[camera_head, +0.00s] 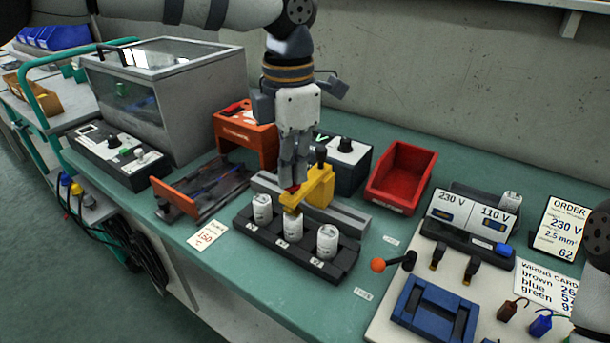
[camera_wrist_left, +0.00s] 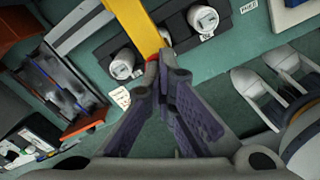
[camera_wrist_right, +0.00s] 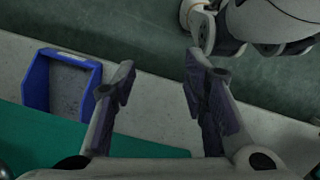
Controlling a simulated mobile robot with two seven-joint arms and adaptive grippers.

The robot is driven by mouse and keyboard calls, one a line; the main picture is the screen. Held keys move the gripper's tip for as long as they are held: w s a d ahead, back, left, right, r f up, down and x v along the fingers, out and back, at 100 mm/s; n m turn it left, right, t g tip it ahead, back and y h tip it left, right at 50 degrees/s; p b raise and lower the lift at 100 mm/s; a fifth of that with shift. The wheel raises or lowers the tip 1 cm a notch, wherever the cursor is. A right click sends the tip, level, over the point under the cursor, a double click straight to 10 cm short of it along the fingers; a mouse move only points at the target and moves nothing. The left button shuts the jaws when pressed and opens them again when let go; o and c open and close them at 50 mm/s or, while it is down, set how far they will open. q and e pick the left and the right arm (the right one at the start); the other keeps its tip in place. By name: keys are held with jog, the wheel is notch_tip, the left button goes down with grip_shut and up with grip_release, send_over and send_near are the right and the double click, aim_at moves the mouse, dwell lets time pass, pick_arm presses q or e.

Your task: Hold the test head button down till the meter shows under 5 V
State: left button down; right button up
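The yellow test head (camera_head: 320,187) reaches over the middle white can (camera_head: 293,226) in the black rack (camera_head: 338,268). Its red button (camera_head: 291,189) shows just under my left gripper (camera_head: 290,183). In the left wrist view the fingers of my left gripper (camera_wrist_left: 166,62) meet at the tips, right at the red button (camera_wrist_left: 152,72); I cannot tell how far it is pressed. The meter (camera_head: 345,165) is a black box with a pale face and a knob, behind the gripper; its reading is hidden. My right gripper (camera_wrist_right: 160,72) is open and empty.
White cans (camera_head: 262,208) and (camera_head: 327,240) flank the middle one. The right wrist view shows a blue bin (camera_wrist_right: 62,85) beneath.

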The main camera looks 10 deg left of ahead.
pick_arm(q)
jog(key=shift+f, duration=0.15)
notch_tip(320, 180, up, 5)
jog(key=shift+f+p, duration=0.1)
jog(key=shift+p, duration=0.35)
jog(key=shift+r, duration=1.25)
pick_arm(e)
jog(key=shift+w+r+t, duration=0.3)
jog(key=shift+w+r, duration=0.25)
jog(key=shift+w, duration=0.05)
